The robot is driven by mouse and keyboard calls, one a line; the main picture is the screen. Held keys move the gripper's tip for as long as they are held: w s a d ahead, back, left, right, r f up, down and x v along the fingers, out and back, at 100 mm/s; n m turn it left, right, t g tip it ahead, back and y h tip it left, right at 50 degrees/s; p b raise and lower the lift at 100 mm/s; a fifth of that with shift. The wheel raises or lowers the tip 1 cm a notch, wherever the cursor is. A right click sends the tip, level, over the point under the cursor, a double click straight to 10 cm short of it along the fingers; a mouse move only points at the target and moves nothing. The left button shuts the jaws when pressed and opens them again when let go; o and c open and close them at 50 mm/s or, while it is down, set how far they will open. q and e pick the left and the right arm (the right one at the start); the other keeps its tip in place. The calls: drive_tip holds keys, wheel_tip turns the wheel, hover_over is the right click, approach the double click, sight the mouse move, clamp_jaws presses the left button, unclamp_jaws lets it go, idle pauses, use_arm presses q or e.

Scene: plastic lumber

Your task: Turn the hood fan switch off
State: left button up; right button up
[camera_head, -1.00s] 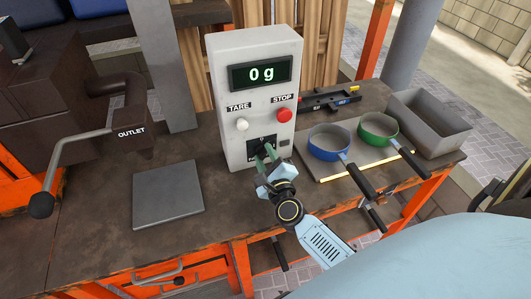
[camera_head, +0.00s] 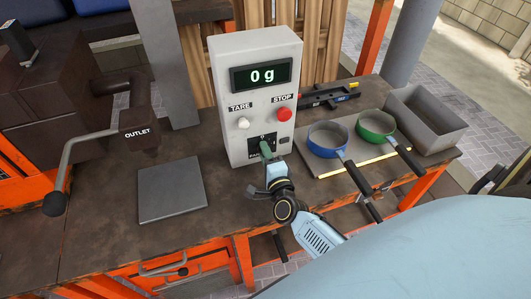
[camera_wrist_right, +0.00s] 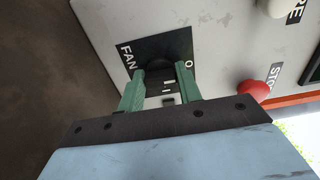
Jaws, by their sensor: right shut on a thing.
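The fan switch is on a black plate (camera_head: 254,146) low on the front of the white control box (camera_head: 238,125). In the right wrist view the plate (camera_wrist_right: 150,48) carries the words FAN and O. My right gripper (camera_head: 266,149) has its green fingers at this plate. In the right wrist view the right gripper (camera_wrist_right: 160,86) has one finger on each side of the dark switch part, shut on it. The fingers and shadow hide much of the switch, so its exact position is unclear. My left gripper is not in view.
Above the switch are a white TARE button (camera_head: 243,123) and a red STOP button (camera_head: 284,114). The display (camera_head: 262,75) reads 0 g. Blue (camera_head: 328,140) and green (camera_head: 376,125) pans stand to the right, near a grey bin (camera_head: 425,120). A grey plate (camera_head: 172,190) lies left.

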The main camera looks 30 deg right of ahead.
idle(0.5)
drive_tip(key=o, duration=1)
drive_tip(key=shift+s, duration=0.1)
drive_tip(key=v, duration=1.3)
drive_tip(key=shift+s+a, duration=0.1)
drive_tip(key=shift+a+r, duration=0.1)
